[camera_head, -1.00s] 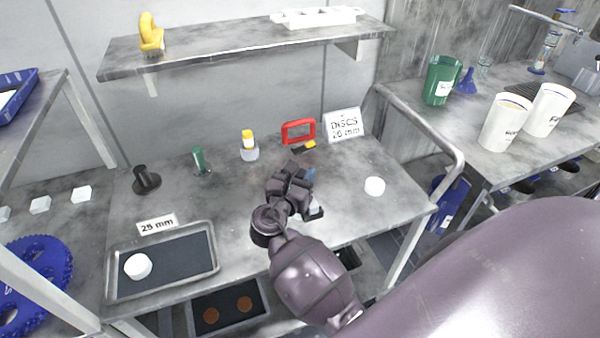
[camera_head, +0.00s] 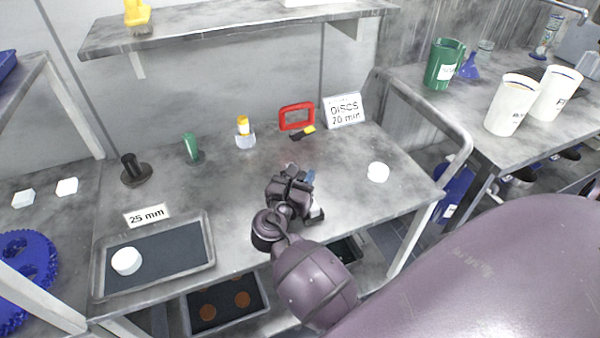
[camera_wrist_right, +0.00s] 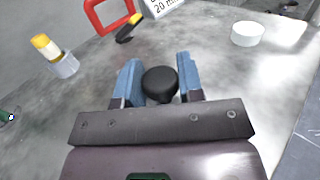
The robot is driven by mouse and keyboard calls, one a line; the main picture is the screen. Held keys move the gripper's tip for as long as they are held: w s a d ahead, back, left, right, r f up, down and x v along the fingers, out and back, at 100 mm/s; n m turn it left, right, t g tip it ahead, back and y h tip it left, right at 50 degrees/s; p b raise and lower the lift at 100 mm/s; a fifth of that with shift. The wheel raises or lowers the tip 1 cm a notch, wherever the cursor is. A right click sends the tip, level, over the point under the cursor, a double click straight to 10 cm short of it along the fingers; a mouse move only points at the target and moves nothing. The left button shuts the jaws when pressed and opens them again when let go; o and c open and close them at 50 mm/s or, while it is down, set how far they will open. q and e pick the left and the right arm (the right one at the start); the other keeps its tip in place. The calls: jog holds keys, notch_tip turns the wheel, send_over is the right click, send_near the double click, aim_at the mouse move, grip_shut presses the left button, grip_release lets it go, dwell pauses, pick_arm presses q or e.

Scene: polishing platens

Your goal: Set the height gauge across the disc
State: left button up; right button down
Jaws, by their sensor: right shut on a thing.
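My right gripper (camera_head: 298,183) is over the middle of the bench, near its front. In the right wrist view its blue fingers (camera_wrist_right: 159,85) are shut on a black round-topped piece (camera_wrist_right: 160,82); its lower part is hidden. I cannot tell whether this piece is the height gauge. A white disc (camera_head: 126,261) lies in the dark-lined tray (camera_head: 211,262) at the left. Another white disc (camera_head: 378,172) lies on the bench to the right of my right gripper and also shows in the right wrist view (camera_wrist_right: 247,33). My left gripper is not in view.
Along the back stand a black knobbed piece (camera_head: 134,172), a green-handled piece (camera_head: 192,148), a yellow-capped bottle (camera_head: 244,133), a red frame (camera_head: 297,117), a black-and-yellow tool (camera_head: 300,133) and a discs sign (camera_head: 344,111). A 25 mm label (camera_head: 147,215) stands behind the tray. The bench between is clear.

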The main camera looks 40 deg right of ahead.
dwell(0.4)
jog(key=shift+p, duration=0.35)
dwell(0.3)
jog(key=shift+f, duration=0.6)
dwell(1.8)
jog(key=c, duration=0.7)
grip_release()
jog(key=shift+o, duration=0.2)
